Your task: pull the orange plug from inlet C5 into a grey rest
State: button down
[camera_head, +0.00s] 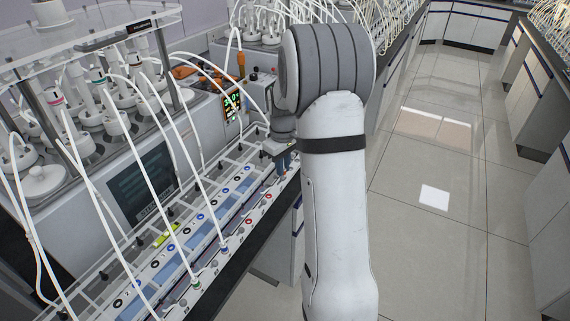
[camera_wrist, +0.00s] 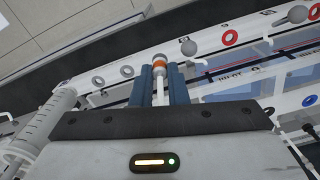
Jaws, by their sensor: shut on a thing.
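The orange plug (camera_wrist: 159,63) shows in the wrist view between the tips of my gripper's two blue fingers (camera_wrist: 160,72). My gripper is shut on it. A white tube runs from the plug back between the fingers. The fingers hide the plug's sides, and I cannot tell whether its tip sits in an inlet. In the head view my gripper (camera_head: 284,166) points down over the far end of the white inlet strip, and the plug is hidden there. Grey rings (camera_wrist: 127,71) lie just left of the plug in the wrist view. I cannot read a C5 label.
A grey knob (camera_wrist: 188,47) and a red ring (camera_wrist: 230,38) lie right of the plug. In the head view, a blue plug (camera_head: 223,248) and a green plug (camera_head: 196,285) stand nearer, with white tubes arching above. The reactor bench is left; the aisle floor (camera_head: 440,190) is clear.

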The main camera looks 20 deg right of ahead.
jog(key=shift+f, duration=0.35)
dwell(0.6)
jog(key=c, duration=1.3)
grip_release()
jog(key=shift+c, duration=0.2)
notch_tip(320, 180, up, 7)
jog(key=shift+r+b, duration=0.2)
jog(key=shift+b, duration=0.35)
jog(key=shift+r, duration=0.2)
